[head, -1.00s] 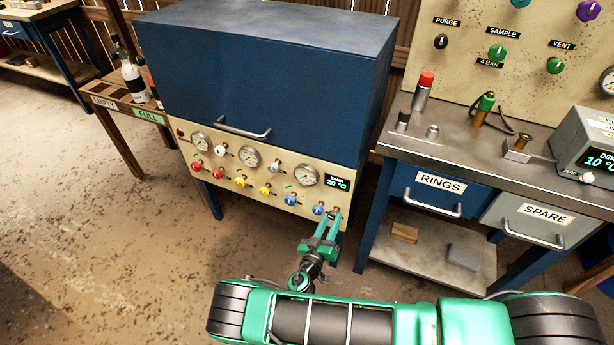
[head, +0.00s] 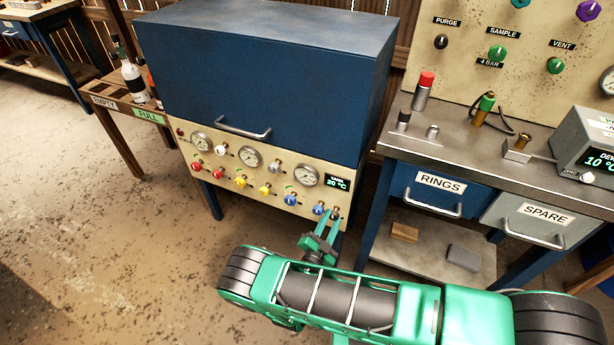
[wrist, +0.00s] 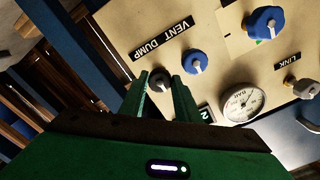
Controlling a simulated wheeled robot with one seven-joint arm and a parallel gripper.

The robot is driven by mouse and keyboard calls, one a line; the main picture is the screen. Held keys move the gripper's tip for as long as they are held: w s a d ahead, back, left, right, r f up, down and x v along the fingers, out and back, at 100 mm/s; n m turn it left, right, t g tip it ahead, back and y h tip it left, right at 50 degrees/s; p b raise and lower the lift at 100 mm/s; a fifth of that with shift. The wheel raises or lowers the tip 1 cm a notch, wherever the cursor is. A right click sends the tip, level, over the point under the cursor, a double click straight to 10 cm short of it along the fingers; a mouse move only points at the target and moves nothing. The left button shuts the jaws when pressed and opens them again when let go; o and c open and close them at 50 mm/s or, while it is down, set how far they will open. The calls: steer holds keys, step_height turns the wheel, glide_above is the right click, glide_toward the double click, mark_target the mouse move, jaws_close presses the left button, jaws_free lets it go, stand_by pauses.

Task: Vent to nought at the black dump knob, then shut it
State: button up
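The black dump knob (wrist: 160,81) sits beside the "VENT DUMP" label (wrist: 165,42) in the wrist view. My gripper (wrist: 161,84) has one green finger on each side of it. The gap between the fingers is about as wide as the knob, and they look closed on it. The knob's pointer cannot be made out. In the head view my gripper (head: 330,213) reaches the lower right corner of the cream compressor panel (head: 225,180), where the fingers largely hide the knob. A small round gauge (wrist: 243,103) shows in the wrist view; its reading is too small to tell.
A blue knob (wrist: 195,62) is close beside the black one, with another blue knob (wrist: 265,22) farther off. Red, yellow and white knobs and several gauges fill the panel. The workbench with the RINGS drawer (head: 433,190) stands close on the right. Open floor lies left.

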steer(key=shift+o, duration=1.1)
steer(key=shift+s, duration=0.15)
steer(key=v, duration=0.5)
steer(key=shift+s+a, duration=0.15)
steer(key=shift+s, duration=0.2)
steer(key=shift+s, duration=0.1)
